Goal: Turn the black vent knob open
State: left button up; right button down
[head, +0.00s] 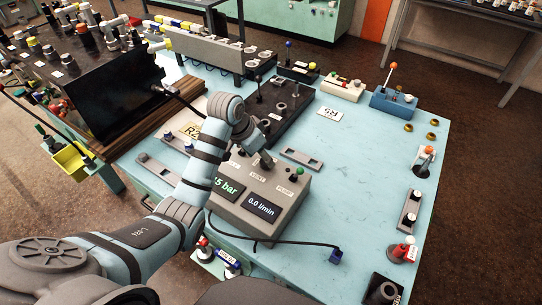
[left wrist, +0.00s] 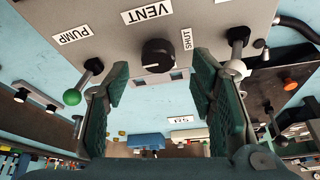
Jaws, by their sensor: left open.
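The black vent knob (left wrist: 158,54) is on the face of the grey control box (head: 237,205), between the VENT and SHUT labels in the left wrist view. A white mark shows on its lower edge in that view. My left gripper (left wrist: 158,78) is open, with one green-padded finger to each side of the knob in the picture. I cannot tell any contact with the knob. In the head view my left gripper (head: 264,157) is over the box's far part and hides the knob. My right gripper is not in view.
A green-tipped pump lever (left wrist: 73,96) stands left of the knob in the wrist view, and another lever (left wrist: 237,40) stands right. The box has two displays, one reading 0.0 l/min (head: 262,207). A black cable (head: 290,241) runs to a blue connector.

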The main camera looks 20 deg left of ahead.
pick_arm(q)
jog(key=shift+x, duration=1.4)
jog(key=shift+s+d, duration=0.1)
jog(key=c, duration=1.2)
jog(key=shift+o, duration=0.3)
